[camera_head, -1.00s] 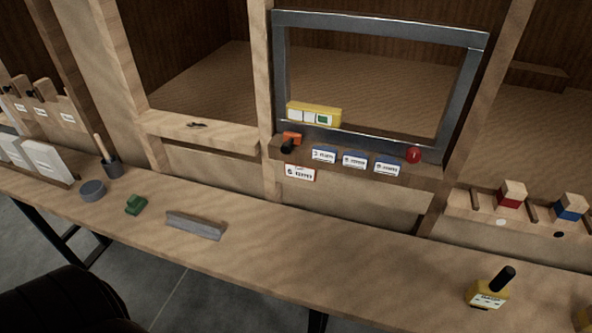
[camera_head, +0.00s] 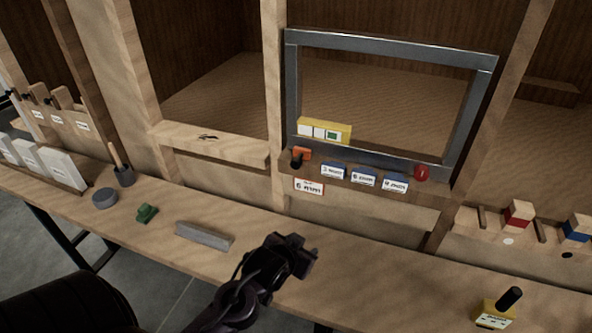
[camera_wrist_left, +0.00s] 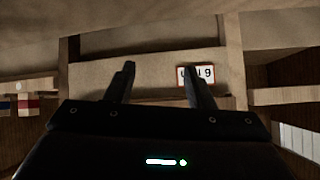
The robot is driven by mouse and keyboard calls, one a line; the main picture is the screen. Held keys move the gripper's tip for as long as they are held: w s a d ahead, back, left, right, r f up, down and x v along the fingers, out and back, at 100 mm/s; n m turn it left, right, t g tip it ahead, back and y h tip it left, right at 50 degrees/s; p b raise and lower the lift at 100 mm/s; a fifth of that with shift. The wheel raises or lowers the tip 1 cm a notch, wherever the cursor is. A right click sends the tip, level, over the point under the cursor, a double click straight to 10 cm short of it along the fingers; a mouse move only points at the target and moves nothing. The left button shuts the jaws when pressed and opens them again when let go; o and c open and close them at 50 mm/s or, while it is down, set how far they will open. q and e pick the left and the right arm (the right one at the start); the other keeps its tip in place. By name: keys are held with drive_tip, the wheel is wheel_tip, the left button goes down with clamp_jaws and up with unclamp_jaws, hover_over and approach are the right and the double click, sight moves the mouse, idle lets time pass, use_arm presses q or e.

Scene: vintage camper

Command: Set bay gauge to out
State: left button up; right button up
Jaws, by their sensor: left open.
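I cannot tell for sure which part is the bay gauge. A yellow bar (camera_head: 324,130) with white squares and one green square sits on the lower left of a grey metal frame (camera_head: 390,48). Below it, an orange block (camera_head: 304,153) with a black knob (camera_head: 296,160) sits on a wooden ledge. A yellow block (camera_head: 493,316) with a black handle stands on the bench at lower right; its label is unreadable. My left gripper (camera_head: 304,256) is open and empty, in front of the bench below the frame. Its spread fingers show in the left wrist view (camera_wrist_left: 158,67). My right gripper is not in view.
Blue-edged labels (camera_head: 363,177) and a red knob (camera_head: 421,173) line the ledge; a red-edged card (camera_head: 309,187) hangs below. A grey bar (camera_head: 205,236), green piece (camera_head: 147,213) and round grey piece (camera_head: 104,198) lie on the bench.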

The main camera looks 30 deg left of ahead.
sight(295, 166)
use_arm(q)
drive_tip(key=w+a+r+t+y, duration=0.1)
drive_tip(key=w+a+r+t, duration=0.1)
drive_tip(key=w+a+r, duration=0.1)
drive_tip(key=w+a+r+t+y, duration=0.1)
drive_tip(key=w+a+r+t, duration=0.1)
drive_tip(key=w+a+r, duration=0.1)
drive_tip(key=w+a+r+t+y, duration=0.1)
drive_tip(key=w+a+r+t, duration=0.2)
drive_tip(key=a, duration=0.1)
drive_tip(key=shift+w+a+r+n, duration=0.25)
drive_tip(key=shift+w+n, duration=0.05)
drive_tip(key=shift+w, duration=0.05)
drive_tip(key=p+x, duration=0.2)
drive_tip(key=x, duration=0.4)
drive_tip(key=shift+w+f, duration=0.1)
drive_tip(key=shift+w, duration=0.25)
drive_tip(key=shift+c, duration=0.2)
clamp_jaws()
